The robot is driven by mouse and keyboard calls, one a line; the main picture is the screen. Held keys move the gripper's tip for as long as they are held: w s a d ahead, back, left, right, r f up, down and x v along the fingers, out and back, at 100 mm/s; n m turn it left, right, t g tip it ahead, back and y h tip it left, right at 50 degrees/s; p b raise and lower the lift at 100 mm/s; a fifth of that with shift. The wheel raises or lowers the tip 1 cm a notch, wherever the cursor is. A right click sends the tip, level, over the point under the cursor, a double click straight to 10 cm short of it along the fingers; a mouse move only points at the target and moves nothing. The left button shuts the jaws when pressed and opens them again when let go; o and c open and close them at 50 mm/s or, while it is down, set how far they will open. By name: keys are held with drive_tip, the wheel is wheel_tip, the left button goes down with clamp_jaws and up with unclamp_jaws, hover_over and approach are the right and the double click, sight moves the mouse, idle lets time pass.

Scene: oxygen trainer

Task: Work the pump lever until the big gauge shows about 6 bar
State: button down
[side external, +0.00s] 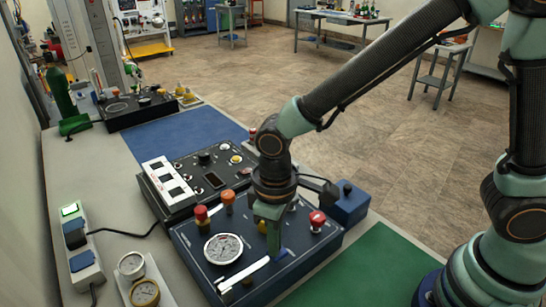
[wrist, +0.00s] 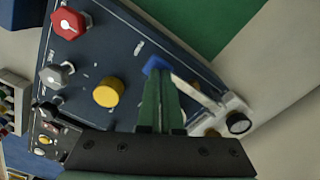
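The dark blue pump panel (side external: 195,251) lies on the bench under my gripper (side external: 277,258). A pale bar, the pump lever (side external: 244,274), lies low across its front; its blue end (side external: 283,253) is at my fingertips. The wrist view shows the lever (wrist: 203,95) and its blue end (wrist: 157,64) just beyond my green fingers (wrist: 158,76). The fingers look closed together and seem to touch the blue end; I cannot tell if any of it is between them. The big white-faced gauge (side external: 223,248) is left of my gripper; its needle is too small to read.
Red (side external: 201,213), orange (side external: 227,198) and yellow (wrist: 108,92) knobs stand on the panel near my gripper. A second black panel (side external: 190,165) lies behind. Two small gauges (side external: 131,264) are at front left. A green mat (side external: 350,275) lies clear at right.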

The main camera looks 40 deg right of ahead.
drive_tip(key=shift+r, duration=1.9)
drive_tip(key=shift+f, duration=0.1)
drive_tip(key=shift+f, duration=1.85)
drive_tip(key=shift+r, duration=1.95)
drive_tip(key=shift+f, duration=1.9)
drive_tip(key=shift+r, duration=0.1)
